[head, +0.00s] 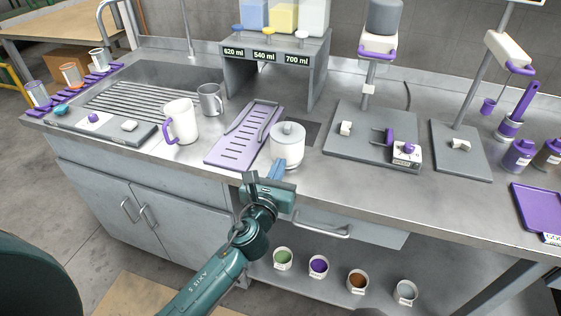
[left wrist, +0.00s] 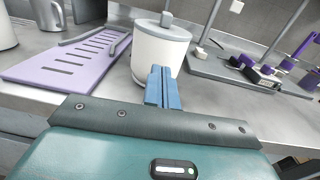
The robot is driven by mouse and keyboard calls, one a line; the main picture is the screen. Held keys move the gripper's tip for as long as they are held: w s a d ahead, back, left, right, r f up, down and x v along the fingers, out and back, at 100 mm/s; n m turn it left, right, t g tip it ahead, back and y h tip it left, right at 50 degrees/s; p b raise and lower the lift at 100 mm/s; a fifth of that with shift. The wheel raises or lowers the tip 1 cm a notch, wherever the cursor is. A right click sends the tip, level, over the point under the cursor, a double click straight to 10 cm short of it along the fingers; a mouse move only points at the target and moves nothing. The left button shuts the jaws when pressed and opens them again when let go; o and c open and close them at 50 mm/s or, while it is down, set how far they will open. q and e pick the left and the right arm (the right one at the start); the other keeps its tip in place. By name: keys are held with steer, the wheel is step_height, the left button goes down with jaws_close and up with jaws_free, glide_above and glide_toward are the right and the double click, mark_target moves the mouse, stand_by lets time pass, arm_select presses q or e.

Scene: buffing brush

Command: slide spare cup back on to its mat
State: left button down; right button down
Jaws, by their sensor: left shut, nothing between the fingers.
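A white lidded cup (head: 287,147) with a grey knob on its lid stands upright on the steel counter. It also shows in the left wrist view (left wrist: 158,52). A purple slotted mat (head: 222,153) with grey rails lies just left of it; in the left wrist view the mat (left wrist: 45,72) is beside the cup, and the cup appears off the slotted area. My left gripper (head: 278,170) is shut and empty, its blue fingers (left wrist: 160,86) together at the cup's near side, low down. I cannot tell whether they touch it. My right gripper is not in view.
A white jug with a purple handle (head: 181,121) and a grey mug (head: 211,100) stand left of the mat. A dispenser stand (head: 275,70) is behind. Grey bases with stands (head: 345,152) are to the right. The counter's front edge is close to the cup.

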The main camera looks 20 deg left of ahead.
mark_target(294, 129)
arm_select(q)
steer(key=shift+w, duration=0.8)
